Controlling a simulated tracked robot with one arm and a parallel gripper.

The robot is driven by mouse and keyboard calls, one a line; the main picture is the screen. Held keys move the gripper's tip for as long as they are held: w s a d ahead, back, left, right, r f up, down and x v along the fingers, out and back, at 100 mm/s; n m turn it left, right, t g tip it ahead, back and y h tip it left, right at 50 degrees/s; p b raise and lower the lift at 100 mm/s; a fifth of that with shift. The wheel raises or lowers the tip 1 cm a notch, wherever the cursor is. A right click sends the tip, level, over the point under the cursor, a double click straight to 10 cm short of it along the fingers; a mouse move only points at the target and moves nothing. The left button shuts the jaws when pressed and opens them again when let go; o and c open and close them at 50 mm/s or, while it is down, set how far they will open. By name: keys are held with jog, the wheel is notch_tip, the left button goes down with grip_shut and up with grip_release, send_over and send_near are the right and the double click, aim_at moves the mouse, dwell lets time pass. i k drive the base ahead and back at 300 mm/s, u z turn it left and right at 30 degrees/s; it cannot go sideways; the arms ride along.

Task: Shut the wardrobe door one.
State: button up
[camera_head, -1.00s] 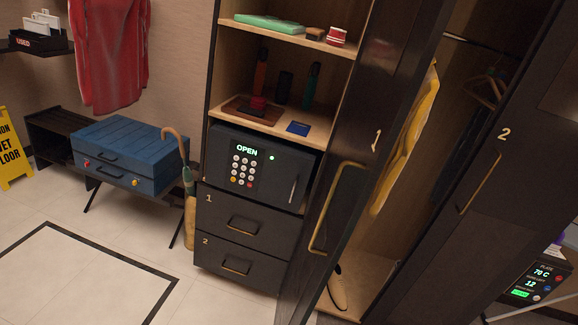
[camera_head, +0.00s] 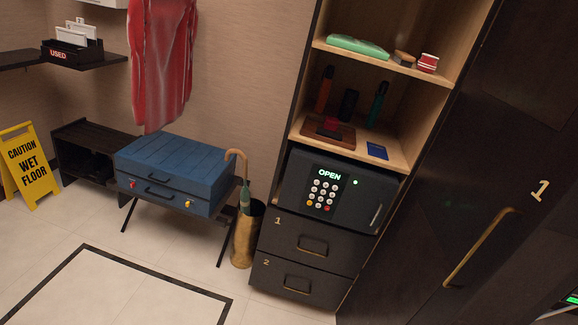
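Wardrobe door one (camera_head: 450,225) is a dark panel on the right of the view, marked with a brass "1" and fitted with a long brass handle (camera_head: 482,247). It stands beside the open shelves and the safe column. The wardrobe inside is not visible past it. I cannot tell from this angle whether the door is fully shut or still ajar. My gripper is not in view.
Left of the door are shelves (camera_head: 375,54) with small items, a safe (camera_head: 335,193) reading "OPEN", and two drawers (camera_head: 312,246). A blue case (camera_head: 175,170), umbrella stand (camera_head: 247,235) and wet-floor sign (camera_head: 28,165) stand further left. The floor at lower left is clear.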

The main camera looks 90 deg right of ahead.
aim_at(502, 163)
jog(key=i, duration=0.55)
jog(key=z, duration=3.45)
jog(key=k, duration=0.9)
jog(key=z, duration=0.2)
jog(key=i, duration=0.9)
jog(key=u, duration=0.1)
